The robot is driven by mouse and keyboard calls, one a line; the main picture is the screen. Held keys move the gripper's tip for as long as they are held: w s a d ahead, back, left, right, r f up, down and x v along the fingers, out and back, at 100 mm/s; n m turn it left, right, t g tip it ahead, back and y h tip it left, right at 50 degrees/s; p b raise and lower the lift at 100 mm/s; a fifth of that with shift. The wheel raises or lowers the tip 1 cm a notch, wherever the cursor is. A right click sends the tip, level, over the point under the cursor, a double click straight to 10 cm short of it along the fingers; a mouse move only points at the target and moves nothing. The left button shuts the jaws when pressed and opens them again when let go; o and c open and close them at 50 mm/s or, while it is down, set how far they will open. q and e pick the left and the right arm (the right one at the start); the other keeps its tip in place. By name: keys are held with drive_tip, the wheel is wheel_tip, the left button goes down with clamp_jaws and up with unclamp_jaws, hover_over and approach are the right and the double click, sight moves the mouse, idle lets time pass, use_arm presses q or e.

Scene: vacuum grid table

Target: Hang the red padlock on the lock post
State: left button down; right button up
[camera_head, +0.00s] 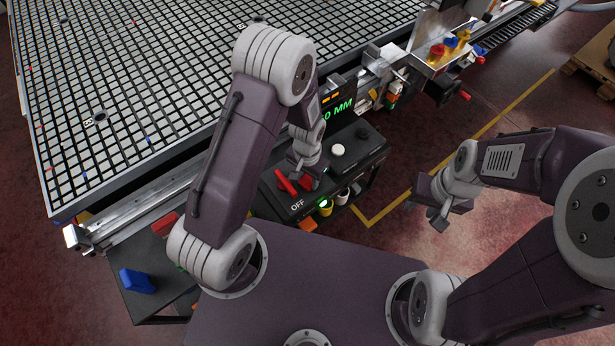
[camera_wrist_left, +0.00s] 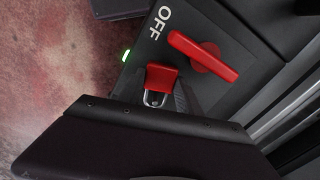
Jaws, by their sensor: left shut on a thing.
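The red padlock (camera_wrist_left: 162,78) shows in the left wrist view, with its metal shackle (camera_wrist_left: 153,98) towards the bottom of the picture. My left gripper (camera_head: 310,175) is shut on it, over the black switch box (camera_head: 276,200). A red switch lever (camera_wrist_left: 200,55) lies beside the padlock, near the white OFF lettering. The lever also shows in the head view (camera_head: 286,183). I cannot make out the lock post; the gripper hides part of the box. My right gripper (camera_head: 436,212) hangs over the floor, apart from everything; its opening is unclear.
The grid table (camera_head: 95,120) fills the upper left. A pale round knob (camera_head: 337,150) sits on the box behind my left gripper. A blue block (camera_head: 137,281) lies on a dark side shelf (camera_head: 165,297). Yellow and white cups stand below the box.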

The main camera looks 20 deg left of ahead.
use_arm(q)
drive_tip(key=c, duration=0.7)
unclamp_jaws()
wheel_tip(320, 180, up, 9)
drive_tip(key=shift+f+p, duration=0.15)
drive_tip(key=shift+p, duration=0.45)
drive_tip(key=shift+r, duration=0.2)
